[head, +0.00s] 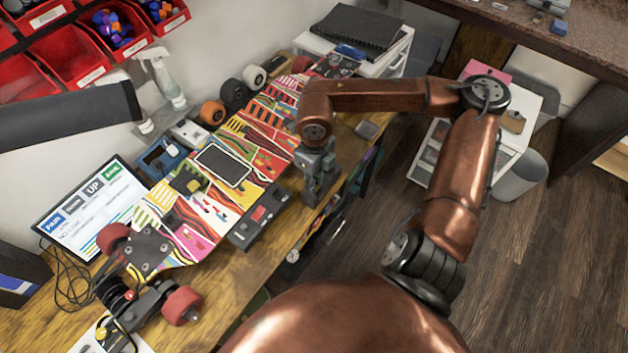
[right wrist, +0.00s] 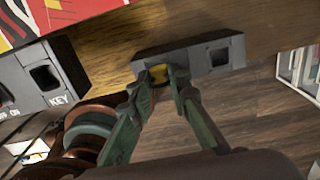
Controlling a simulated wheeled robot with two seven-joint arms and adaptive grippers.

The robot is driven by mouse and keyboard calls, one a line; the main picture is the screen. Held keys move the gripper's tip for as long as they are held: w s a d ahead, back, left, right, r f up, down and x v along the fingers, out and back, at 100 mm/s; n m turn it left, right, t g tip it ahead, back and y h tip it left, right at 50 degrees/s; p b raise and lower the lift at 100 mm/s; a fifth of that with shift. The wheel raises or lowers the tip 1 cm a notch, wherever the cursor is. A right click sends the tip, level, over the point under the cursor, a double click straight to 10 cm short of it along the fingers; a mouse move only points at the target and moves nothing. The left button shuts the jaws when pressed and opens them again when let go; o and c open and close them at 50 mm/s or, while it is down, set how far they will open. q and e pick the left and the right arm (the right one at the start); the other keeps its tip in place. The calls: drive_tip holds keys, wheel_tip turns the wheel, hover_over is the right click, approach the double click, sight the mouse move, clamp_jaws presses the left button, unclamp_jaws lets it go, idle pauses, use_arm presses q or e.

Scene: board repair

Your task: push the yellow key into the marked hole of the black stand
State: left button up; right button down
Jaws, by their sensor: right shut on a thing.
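The yellow key (right wrist: 157,73) shows as a small patch between the fingertips of my right gripper (right wrist: 160,78) in the right wrist view. The gripper is shut on it. The key is at the left part of a dark grey block (right wrist: 198,58) with an open square hole on its right; how deep it sits is hidden. To the left, the black stand (right wrist: 62,62) has a dark square hole beside the word KEY. In the head view the stand (head: 242,236) lies at the table's front edge, left of my right gripper (head: 316,200). My left gripper is out of view.
A colourful skateboard deck (head: 180,232) with a phone (head: 223,166) on it lies behind the stand. A tablet (head: 92,208) stands at the left. Red bins (head: 78,62) hang at the back. Open floor (head: 335,250) lies in front of the table.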

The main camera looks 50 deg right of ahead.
drive_tip(key=c, duration=1.7)
unclamp_jaws()
drive_tip(key=shift+c, duration=0.2)
drive_tip(key=shift+o, duration=0.4)
drive_tip(key=shift+o, duration=1)
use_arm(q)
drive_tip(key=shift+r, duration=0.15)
use_arm(e)
drive_tip(key=shift+r, duration=0.35)
use_arm(q)
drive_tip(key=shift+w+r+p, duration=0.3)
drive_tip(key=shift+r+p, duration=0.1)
drive_tip(key=shift+p, duration=0.2)
use_arm(e)
drive_tip(key=shift+r, duration=1.1)
drive_tip(key=shift+r, duration=0.2)
use_arm(q)
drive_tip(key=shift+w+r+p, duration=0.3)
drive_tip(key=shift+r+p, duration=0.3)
drive_tip(key=shift+p, duration=0.05)
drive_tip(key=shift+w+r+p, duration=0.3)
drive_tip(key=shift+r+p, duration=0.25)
drive_tip(key=shift+p, duration=0.05)
use_arm(e)
drive_tip(key=shift+r, duration=2.85)
